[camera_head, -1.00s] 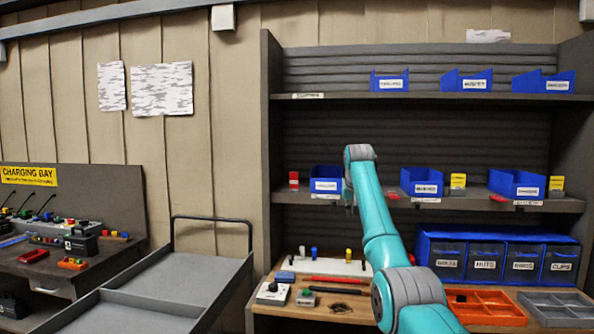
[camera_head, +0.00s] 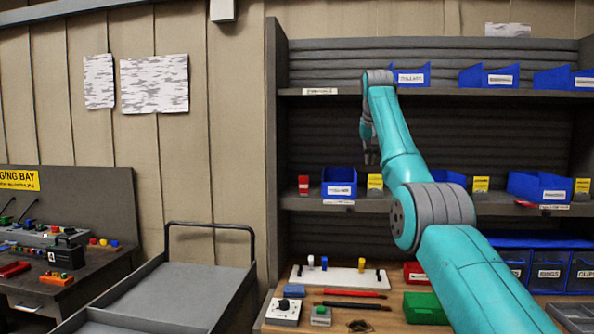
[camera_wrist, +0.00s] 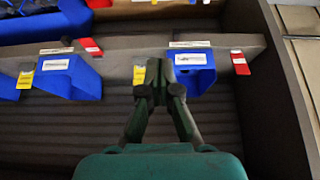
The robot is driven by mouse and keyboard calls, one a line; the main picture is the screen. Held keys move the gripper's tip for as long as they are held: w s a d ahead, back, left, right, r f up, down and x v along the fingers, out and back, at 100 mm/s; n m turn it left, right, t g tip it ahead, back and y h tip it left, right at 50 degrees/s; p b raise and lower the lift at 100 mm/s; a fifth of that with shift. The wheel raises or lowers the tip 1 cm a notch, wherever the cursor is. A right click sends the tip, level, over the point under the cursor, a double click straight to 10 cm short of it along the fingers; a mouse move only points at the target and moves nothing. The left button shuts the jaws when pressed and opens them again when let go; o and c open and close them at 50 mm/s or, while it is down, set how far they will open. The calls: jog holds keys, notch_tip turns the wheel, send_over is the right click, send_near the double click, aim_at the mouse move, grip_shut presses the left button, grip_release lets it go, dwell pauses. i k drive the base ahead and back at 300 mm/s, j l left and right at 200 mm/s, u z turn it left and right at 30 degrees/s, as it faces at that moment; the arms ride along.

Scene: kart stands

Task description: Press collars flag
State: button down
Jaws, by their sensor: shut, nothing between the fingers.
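Flags stand beside blue bins on the middle shelf; the labels are too small to tell which is the collars flag. A red flag (camera_head: 303,184) is left of the first bin (camera_head: 339,176), and a yellow flag (camera_head: 375,182) is right of it. My gripper (camera_head: 371,160) is shut and empty, pointing down, just above the first yellow flag in the picture. In the wrist view my gripper (camera_wrist: 158,72) appears between that yellow flag (camera_wrist: 139,74) and the bin (camera_wrist: 193,68); contact cannot be told.
Blue bins (camera_head: 412,74) stand on the upper shelf. The workbench below holds a white pegged board (camera_head: 342,277), a green box (camera_head: 425,308) and drawers (camera_head: 552,272). A grey cart (camera_head: 200,280) stands left. My arm hides part of the middle shelf.

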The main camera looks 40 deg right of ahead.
aim_at(303, 181)
jog(key=i+l, duration=0.15)
jog(key=i, duration=0.9)
